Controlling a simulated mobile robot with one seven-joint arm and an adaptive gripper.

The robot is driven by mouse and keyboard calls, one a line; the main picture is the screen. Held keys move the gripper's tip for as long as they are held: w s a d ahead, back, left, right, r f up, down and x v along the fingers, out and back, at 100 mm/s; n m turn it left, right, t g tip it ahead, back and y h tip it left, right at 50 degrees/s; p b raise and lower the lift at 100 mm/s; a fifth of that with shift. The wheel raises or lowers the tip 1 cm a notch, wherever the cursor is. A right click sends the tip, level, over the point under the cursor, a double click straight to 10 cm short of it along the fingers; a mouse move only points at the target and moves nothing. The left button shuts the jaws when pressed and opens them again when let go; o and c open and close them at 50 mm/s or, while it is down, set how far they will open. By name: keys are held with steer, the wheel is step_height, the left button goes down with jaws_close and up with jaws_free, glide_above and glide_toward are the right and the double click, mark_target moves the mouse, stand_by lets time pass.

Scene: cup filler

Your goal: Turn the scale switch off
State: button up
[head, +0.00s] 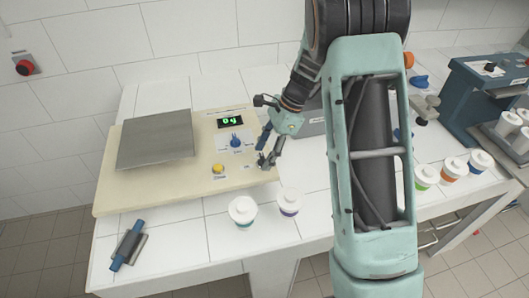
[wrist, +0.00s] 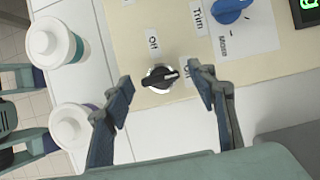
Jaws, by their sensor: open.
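The scale (head: 110,185) is a cream board with a grey weighing plate (head: 156,140) and a green-lit display (head: 231,121) reading 0g. In the wrist view, its small black rotary switch (wrist: 160,77) has a light ring. Its handle lies nearly sideways, one end toward a label partly hidden by the right finger. My gripper (head: 264,149) is over the scale's right front corner. It is open and empty in the wrist view (wrist: 162,84), one finger on each side of the switch; contact cannot be told.
Two lidded white cups (head: 243,212) (head: 289,203) stand close in front. A blue-handled tool (head: 128,247) lies front left. Several cups and a blue machine (head: 478,88) stand at right.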

steer(key=shift+f, duration=0.1)
steer(key=c, duration=1.2)
steer(key=shift+o, duration=0.2)
steer(key=shift+n, duration=0.3)
steer(key=n+g, duration=0.1)
steer(key=n, duration=0.3)
steer(key=shift+w+a+n+g+h, duration=0.1)
steer(key=shift+w+n+g+h, duration=0.05)
steer(key=shift+n+g+h, duration=0.2)
steer(key=n+g+h, duration=0.1)
steer(key=n, duration=0.2)
steer(key=shift+a+n+p, duration=0.1)
steer(key=shift+n+p, duration=0.15)
steer(key=shift+p, duration=0.05)
steer(key=n+h, duration=0.1)
steer(key=n, duration=0.1)
steer(key=n+g+h, duration=0.1)
steer(key=n, duration=0.2)
steer(key=shift+w+a, duration=0.1)
steer(key=shift+a, duration=0.05)
steer(key=shift+n+h, duration=0.75)
steer(key=shift+n, duration=1.35)
steer(key=shift+a, duration=0.1)
